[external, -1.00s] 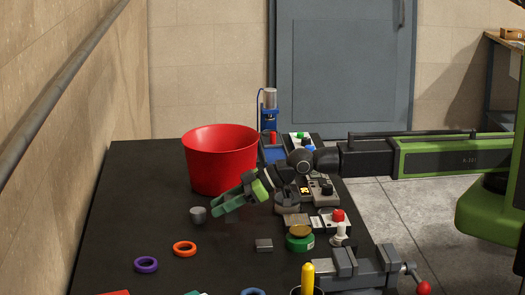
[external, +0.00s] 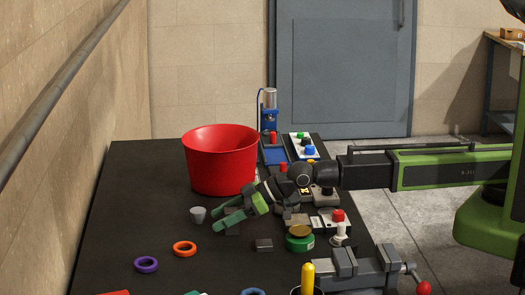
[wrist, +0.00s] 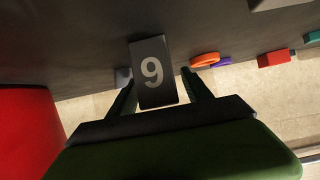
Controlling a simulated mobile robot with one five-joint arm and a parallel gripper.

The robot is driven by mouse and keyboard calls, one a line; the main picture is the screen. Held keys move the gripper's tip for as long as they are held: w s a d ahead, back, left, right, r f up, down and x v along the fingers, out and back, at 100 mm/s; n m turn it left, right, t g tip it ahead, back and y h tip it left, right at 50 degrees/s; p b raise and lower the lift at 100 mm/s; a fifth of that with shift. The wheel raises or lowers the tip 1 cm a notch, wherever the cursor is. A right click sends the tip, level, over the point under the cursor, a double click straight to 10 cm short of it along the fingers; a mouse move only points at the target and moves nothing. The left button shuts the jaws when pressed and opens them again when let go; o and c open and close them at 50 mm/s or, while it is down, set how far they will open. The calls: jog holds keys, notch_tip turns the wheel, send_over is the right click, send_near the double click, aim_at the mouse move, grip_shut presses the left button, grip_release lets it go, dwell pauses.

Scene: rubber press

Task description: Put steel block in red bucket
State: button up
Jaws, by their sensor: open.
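My gripper (external: 222,217) is open low over the table, in front of the red bucket (external: 219,165). In the wrist view, a dark grey block marked "9" (wrist: 152,72) shows between the two spread fingers (wrist: 159,88); I cannot tell if they touch it. In the external view, a dark block (external: 233,230) shows just under the fingers, partly hidden. Another small grey block (external: 263,244) lies to the right and nearer the camera. I cannot tell for sure which one is steel. The bucket stands upright and also shows at left in the wrist view (wrist: 28,130); its inside floor is hidden.
A grey cup-like piece (external: 198,215) stands just left of my fingertips. Orange (external: 185,248) and purple (external: 146,265) rings lie nearer the camera. A green tin (external: 300,240), a vise (external: 360,272) and control boxes crowd the right side. The table's left part is mostly clear.

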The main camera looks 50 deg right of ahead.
jog(key=shift+r, duration=0.15)
jog(key=p+v, duration=0.6)
jog(key=v, duration=0.6)
jog(key=shift+o, duration=0.4)
